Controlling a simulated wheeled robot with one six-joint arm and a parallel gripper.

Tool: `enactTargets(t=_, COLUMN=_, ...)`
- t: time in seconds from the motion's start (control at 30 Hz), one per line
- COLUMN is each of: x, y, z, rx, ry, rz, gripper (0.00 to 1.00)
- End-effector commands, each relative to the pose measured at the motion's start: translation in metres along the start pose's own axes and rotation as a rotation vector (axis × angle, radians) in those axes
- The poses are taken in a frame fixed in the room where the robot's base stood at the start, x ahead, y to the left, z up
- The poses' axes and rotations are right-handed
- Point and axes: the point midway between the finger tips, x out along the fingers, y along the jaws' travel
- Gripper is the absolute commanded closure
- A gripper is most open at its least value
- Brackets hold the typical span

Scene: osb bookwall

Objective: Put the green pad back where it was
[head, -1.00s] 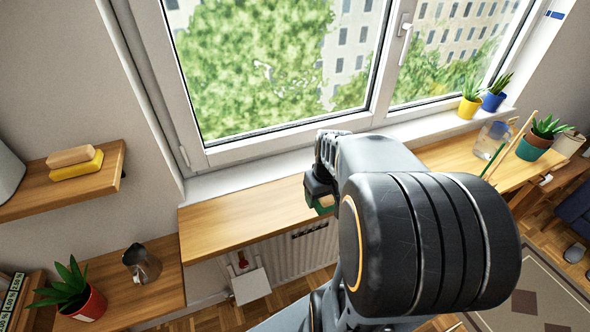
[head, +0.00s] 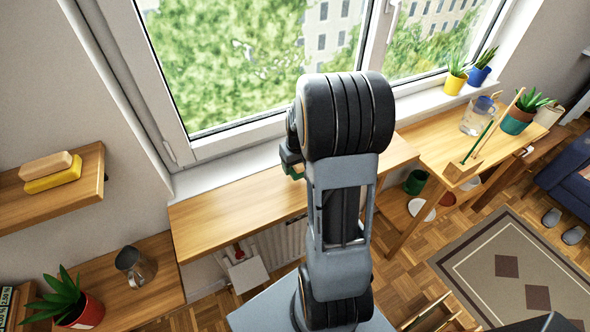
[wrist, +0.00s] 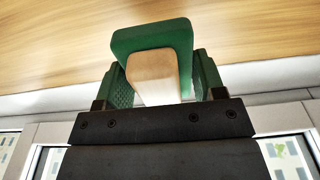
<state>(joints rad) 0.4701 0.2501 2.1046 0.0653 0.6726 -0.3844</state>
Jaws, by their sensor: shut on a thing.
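The green pad (wrist: 152,42) is in my gripper (wrist: 160,85) in the wrist view, a green slab with a pale beige block on it, between the two fingers. In the head view only a small green bit (head: 293,172) of it shows at my gripper (head: 288,160); my arm hides most of the rest. My gripper is shut on the pad, over the wooden counter (head: 225,213) under the window. I cannot tell the gap between the pad and the counter.
A wall shelf (head: 80,187) at left holds a beige and yellow pad (head: 50,178). A metal pitcher (head: 135,265) and red-potted plant (head: 85,312) stand lower left. At right, a desk holds a glass jug (head: 477,117) and potted plant (head: 517,120). The counter's left part is clear.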

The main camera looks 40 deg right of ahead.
Motion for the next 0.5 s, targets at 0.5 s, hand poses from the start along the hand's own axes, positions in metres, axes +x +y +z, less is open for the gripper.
enactTargets(t=0.5, x=0.043, y=0.001, z=-0.006, rx=0.002, ry=-0.001, rz=-0.001, gripper=0.59)
